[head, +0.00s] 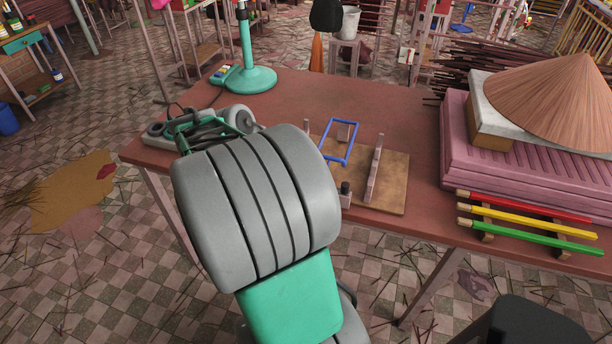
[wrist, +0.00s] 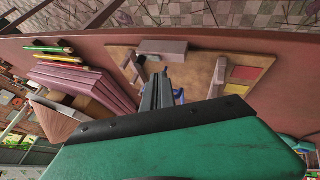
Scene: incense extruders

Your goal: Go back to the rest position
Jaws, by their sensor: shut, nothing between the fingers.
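My gripper (wrist: 158,78) shows in the wrist view as dark fingers close together, with nothing between them. The fingers are above the wooden board (wrist: 205,68), and the gap between them and the board is hard to judge. In the head view my large grey arm link hides the gripper and the left part of the board (head: 388,200). A blue rectangular frame (head: 354,142) stands on the board in the head view. In the wrist view only small blue parts show behind the fingers.
The reddish table (head: 290,85) carries a green lamp stand (head: 250,80) at the back. On the right are a pink ridged stack (head: 460,150), a conical straw hat (head: 560,95) and red, yellow and green sticks (head: 530,224). Bare tabletop lies behind the board.

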